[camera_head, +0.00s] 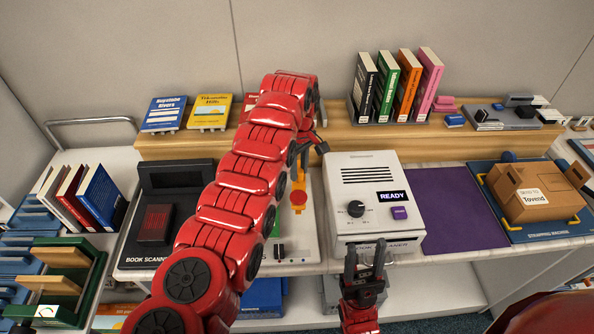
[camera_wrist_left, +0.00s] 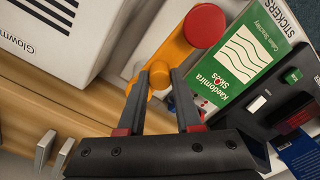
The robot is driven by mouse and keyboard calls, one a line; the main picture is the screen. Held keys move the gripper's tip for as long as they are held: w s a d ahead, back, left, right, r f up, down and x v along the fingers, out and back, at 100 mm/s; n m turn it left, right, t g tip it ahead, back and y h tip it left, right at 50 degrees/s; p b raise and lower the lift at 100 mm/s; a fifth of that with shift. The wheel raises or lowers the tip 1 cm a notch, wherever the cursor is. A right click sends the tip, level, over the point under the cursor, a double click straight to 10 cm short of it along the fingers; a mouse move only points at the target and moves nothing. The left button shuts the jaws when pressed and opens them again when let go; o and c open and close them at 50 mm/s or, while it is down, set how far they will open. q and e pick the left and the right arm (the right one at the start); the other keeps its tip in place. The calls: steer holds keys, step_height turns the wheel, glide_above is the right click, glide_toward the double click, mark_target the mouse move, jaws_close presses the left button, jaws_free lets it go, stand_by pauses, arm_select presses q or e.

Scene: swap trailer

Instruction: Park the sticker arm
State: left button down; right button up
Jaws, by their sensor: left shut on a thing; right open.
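The sticker arm (camera_wrist_left: 180,55) is an orange-yellow lever with a red round knob (camera_wrist_left: 205,25). In the head view the sticker arm (camera_head: 298,196) stands over the pale sticker station, partly behind my left arm. My left gripper (camera_wrist_left: 160,82) is shut on an orange end of the lever; in the head view this gripper (camera_head: 302,155) is mostly hidden by its own arm. A green book (camera_wrist_left: 245,65) lies on the station beside the lever, close to the knob. My right gripper (camera_head: 365,262) is open and empty in front of the white machine.
The white machine (camera_head: 372,190) with a READY display stands right of the sticker station. A book scanner (camera_head: 155,215) is to the left. A purple mat (camera_head: 455,208) is bare. A cardboard parcel (camera_head: 532,192) sits at the right. Upright books (camera_head: 395,85) stand on the wooden shelf (camera_head: 340,130).

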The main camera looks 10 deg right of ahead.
mark_target(301, 171)
arm_select(q)
steer(key=shift+d+n+b, duration=0.2)
steer(key=shift+n+b, duration=0.3)
steer(key=shift+b, duration=0.05)
stand_by(0.9)
steer(key=c, duration=0.6)
jaws_free()
step_height(301, 171, up, 17)
steer(key=p, duration=1.6)
steer(key=shift+r+p, duration=0.2)
steer(key=shift+p, duration=0.2)
